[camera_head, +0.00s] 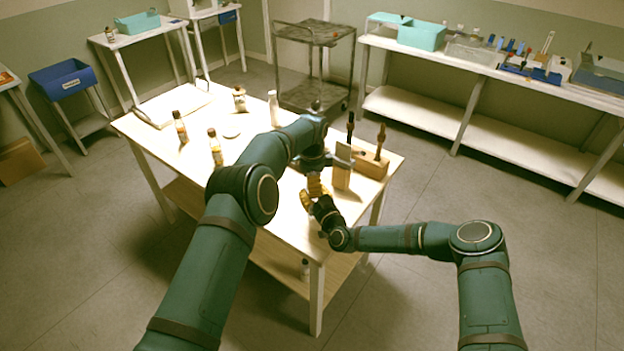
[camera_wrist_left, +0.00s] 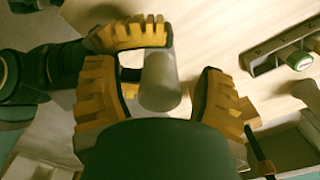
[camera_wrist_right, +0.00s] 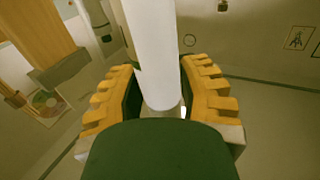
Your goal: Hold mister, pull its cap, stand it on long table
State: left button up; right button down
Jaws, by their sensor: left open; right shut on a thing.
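The mister is a pale, slim cylinder. In the right wrist view the mister (camera_wrist_right: 155,55) stands between the fingers of my right gripper (camera_wrist_right: 165,100), which is shut on it. In the left wrist view a grey cylindrical end of the mister (camera_wrist_left: 160,82) lies between the spread fingers of my left gripper (camera_wrist_left: 160,100), which is open. I cannot tell whether this end is the cap. In the head view my left gripper (camera_head: 315,186) is just above my right gripper (camera_head: 310,203), over the front of the long table (camera_head: 285,215); the grippers hide the mister there.
A wooden block (camera_head: 371,165) with dark-topped upright pieces and an upright board (camera_head: 343,169) stand close right of the grippers. Brown bottles (camera_head: 180,128), a jar (camera_head: 239,100), a white cylinder (camera_head: 272,106) and a flat tray (camera_head: 172,105) are farther back. The table's front left is clear.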

pick_arm(q)
grip_shut()
jog(key=shift+r, duration=0.4)
dwell(0.5)
jog(key=shift+r, duration=0.75)
jog(key=shift+r, duration=2)
pick_arm(e)
jog(key=c, duration=0.5)
grip_release()
jog(key=shift+c, duration=0.2)
